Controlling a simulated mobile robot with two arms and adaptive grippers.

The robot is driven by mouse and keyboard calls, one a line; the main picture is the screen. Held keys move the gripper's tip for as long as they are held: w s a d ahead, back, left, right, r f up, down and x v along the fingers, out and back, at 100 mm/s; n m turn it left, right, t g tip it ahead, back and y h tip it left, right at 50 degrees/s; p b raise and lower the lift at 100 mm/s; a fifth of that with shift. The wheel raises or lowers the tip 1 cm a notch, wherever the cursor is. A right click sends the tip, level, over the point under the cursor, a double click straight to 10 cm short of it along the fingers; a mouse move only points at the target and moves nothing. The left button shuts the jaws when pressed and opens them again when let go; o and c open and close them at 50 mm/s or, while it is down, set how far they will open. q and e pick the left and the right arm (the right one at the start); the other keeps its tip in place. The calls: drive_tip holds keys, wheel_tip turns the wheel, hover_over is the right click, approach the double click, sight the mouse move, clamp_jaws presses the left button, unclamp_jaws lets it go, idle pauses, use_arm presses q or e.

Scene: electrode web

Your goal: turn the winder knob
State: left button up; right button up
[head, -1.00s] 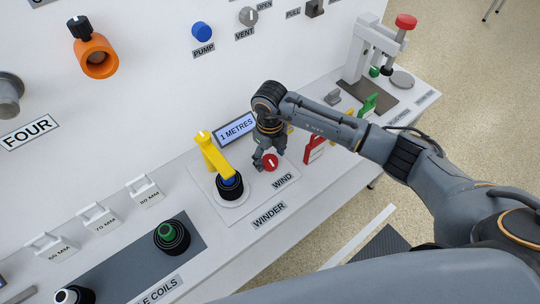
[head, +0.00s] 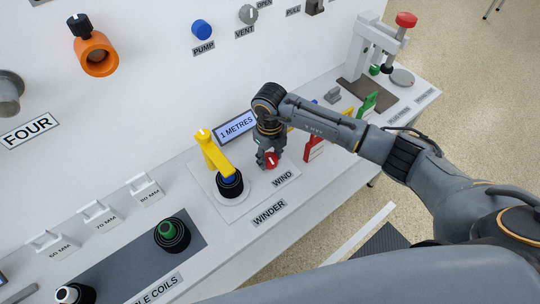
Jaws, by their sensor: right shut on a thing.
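The red winder knob (head: 271,161) with a white mark sits on the pale winder plate (head: 207,190), just behind the WIND label (head: 283,179). My right gripper (head: 268,159) points down over the knob with its fingers around it, shut on it. The fingers hide part of the knob. The display (head: 236,128) behind reads 1 METRES. My left gripper is not in view.
Red (head: 315,147) and green (head: 367,103) holders stand right of the knob, near my right forearm. A press with a red top (head: 406,20) is at the far right. A grey mat (head: 120,262) with coils lies at the left. The WINDER label (head: 269,213) is on the front edge.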

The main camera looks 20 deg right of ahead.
drive_tip(key=m, duration=0.5)
drive_tip(key=shift+b, duration=0.3)
drive_tip(key=m, duration=0.4)
drive_tip(key=shift+m, duration=0.3)
drive_tip(key=m, duration=0.4)
drive_tip(key=m+p, duration=0.1)
drive_tip(key=m, duration=0.3)
drive_tip(key=shift+a+m, duration=0.1)
drive_tip(key=shift+m, duration=0.2)
drive_tip(key=o, duration=1.1)
drive_tip(key=shift+o, duration=0.2)
